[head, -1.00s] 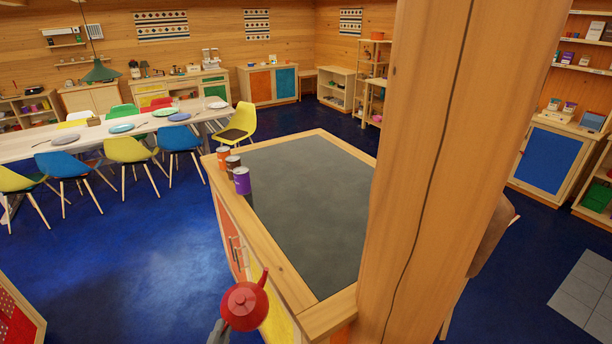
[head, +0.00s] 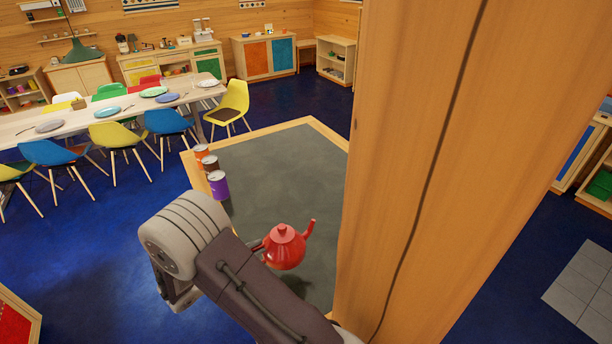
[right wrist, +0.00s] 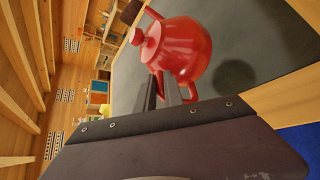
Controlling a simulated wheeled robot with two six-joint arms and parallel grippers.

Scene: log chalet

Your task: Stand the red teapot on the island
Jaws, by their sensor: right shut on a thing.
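The red teapot (head: 285,250) is over the grey top of the island (head: 265,165), upright in the head view with its spout to the right. My right gripper (head: 261,244) is shut on its handle side; my arm hides most of the fingers. In the right wrist view the fingers (right wrist: 167,92) reach the teapot (right wrist: 182,52), which shows tilted because that camera is rolled. A dark shadow lies on the top apart from the teapot, so it appears held a little above the surface. My left gripper is not in view.
Orange, brown and purple cans (head: 218,184) stand along the island's left edge. A thick wooden post (head: 430,150) hides the island's right side. The far middle of the top is clear. A dining table (head: 60,118) with chairs stands beyond on the left.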

